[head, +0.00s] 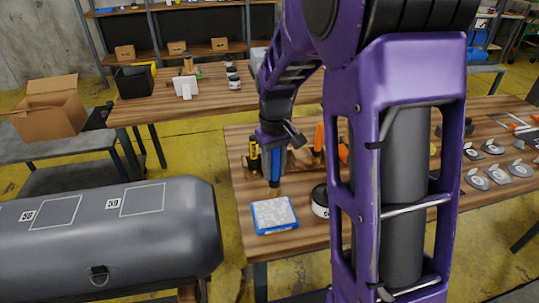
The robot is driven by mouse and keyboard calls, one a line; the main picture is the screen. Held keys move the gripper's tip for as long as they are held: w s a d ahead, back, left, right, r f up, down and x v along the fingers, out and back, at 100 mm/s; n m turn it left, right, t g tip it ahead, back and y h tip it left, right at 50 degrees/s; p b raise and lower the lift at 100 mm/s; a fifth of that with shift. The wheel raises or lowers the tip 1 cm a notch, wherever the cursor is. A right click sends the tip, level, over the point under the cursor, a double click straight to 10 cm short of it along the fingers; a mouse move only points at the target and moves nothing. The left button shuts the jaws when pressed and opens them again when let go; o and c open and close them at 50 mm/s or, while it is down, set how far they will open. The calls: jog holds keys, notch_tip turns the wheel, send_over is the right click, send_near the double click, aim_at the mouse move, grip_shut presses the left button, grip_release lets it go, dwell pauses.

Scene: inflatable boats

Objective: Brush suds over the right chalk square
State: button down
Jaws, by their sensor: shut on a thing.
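The grey inflatable tube (200,240) lies at the lower left. The right chalk square (143,199) is a thin white outline on its top, with a small white mark beside it. The inside of the square looks plain grey. A second chalk square (57,212) is to its left. A shallow blue tray of white suds (256,228) lies just in front of and below the brush. I cannot tell whether the brush carries suds.
A dark jar with a white band (320,201) stands right of the tray. Orange and yellow tools lie behind the brush. My arm hides the table's middle. Several round discs (477,179) lie at right. A gap of yellow floor separates tube and table.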

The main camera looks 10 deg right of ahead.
aim_at(275, 185)
jog(key=shift+s+f, duration=0.15)
jog(key=shift+f, duration=0.15)
jog(key=shift+f+b, duration=2.35)
jog(key=shift+f, duration=0.4)
jog(key=shift+f, duration=0.55)
jog(key=shift+r+p, duration=2.6)
jog(key=shift+r, duration=0.95)
